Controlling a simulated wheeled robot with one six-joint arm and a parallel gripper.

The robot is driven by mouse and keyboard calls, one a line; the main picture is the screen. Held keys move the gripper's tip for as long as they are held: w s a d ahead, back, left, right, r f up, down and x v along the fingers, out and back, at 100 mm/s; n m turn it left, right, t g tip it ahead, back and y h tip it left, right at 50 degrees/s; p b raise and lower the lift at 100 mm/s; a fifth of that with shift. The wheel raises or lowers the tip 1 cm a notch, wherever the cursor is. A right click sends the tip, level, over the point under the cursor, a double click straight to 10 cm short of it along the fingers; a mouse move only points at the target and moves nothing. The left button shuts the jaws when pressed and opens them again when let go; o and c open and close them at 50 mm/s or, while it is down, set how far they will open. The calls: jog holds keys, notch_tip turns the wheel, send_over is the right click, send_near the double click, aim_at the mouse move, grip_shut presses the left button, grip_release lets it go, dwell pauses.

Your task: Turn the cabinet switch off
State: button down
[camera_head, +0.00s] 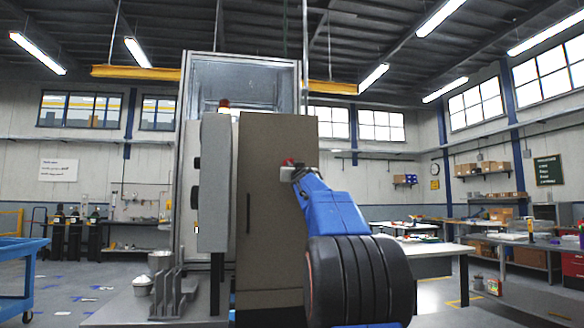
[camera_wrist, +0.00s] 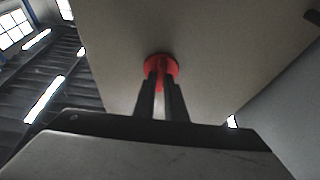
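The red switch (camera_wrist: 160,68) is a round red knob with a raised handle on the flat face of the cabinet (camera_wrist: 215,50). In the head view the switch (camera_head: 288,162) is a small red spot high on the brown cabinet panel (camera_head: 270,220), partly hidden by my gripper (camera_head: 293,170). In the wrist view my gripper (camera_wrist: 160,75) has its two dark fingers close together, one on each side of the red handle, which fills the gap near the tips. The fingers hide part of the knob, so its exact angle is hard to read.
A grey box (camera_head: 215,185) stands at the left of the brown panel, with a red lamp (camera_head: 224,103) above it. Metal brackets (camera_head: 172,295) and a white pot (camera_head: 143,285) are at lower left. A blue cart (camera_head: 20,280) is far left; a worktable (camera_head: 430,248) is right.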

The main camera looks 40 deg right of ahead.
jog(key=shift+n, duration=0.7)
jog(key=n+y, duration=0.3)
jog(key=n, duration=0.4)
jog(key=n+g+y, duration=0.1)
jog(key=n+y, duration=0.2)
jog(key=n, duration=0.4)
jog(key=n+y, duration=0.2)
jog(key=n, duration=0.4)
jog(key=shift+s+d+r+n+g+y, duration=0.2)
jog(key=shift+d+n+g+y, duration=0.1)
jog(key=shift+n+y, duration=0.1)
jog(key=shift+a, duration=0.1)
jog(key=c, duration=1.8)
grip_release()
jog(key=shift+w, duration=0.1)
